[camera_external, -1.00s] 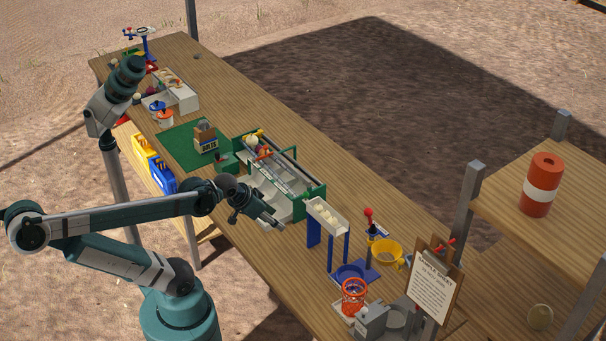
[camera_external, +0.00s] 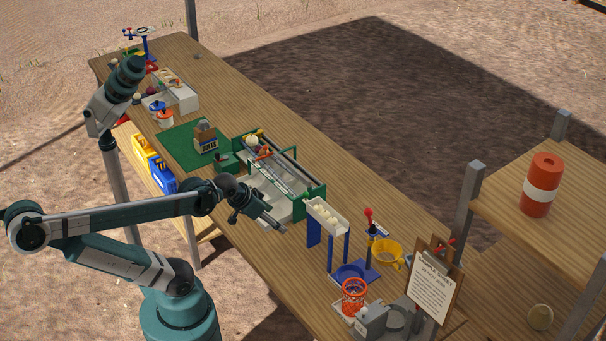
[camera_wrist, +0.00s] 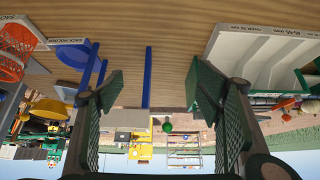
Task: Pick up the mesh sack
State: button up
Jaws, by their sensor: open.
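In the wrist view, the sack (camera_wrist: 14,50) shows at the upper left, cut by the frame edge, near a label reading "SACK HOLDER". My gripper (camera_external: 282,228) is over the table's near edge, left of the sack and apart from it. In the wrist view, my gripper (camera_wrist: 160,105) has its two fingers wide apart with nothing between them.
A green-framed elevator (camera_external: 312,200) and a white chute on blue legs (camera_external: 327,217) stand close to my gripper. A yellow funnel (camera_external: 387,252) stands behind.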

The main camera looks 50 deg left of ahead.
jog(key=shift+r, duration=0.1)
notch_tip(320, 180, up, 5)
jog(key=n+g+h+p, duration=0.4)
jog(key=n+g+p, duration=0.3)
jog(key=n+p, duration=0.9)
send_over(354, 283)
jog(key=s+d+b, duration=0.2)
jog(key=n, duration=0.2)
notch_tip(354, 283, down, 10)
jog(key=shift+f, duration=0.35)
jog(key=shift+f, duration=0.1)
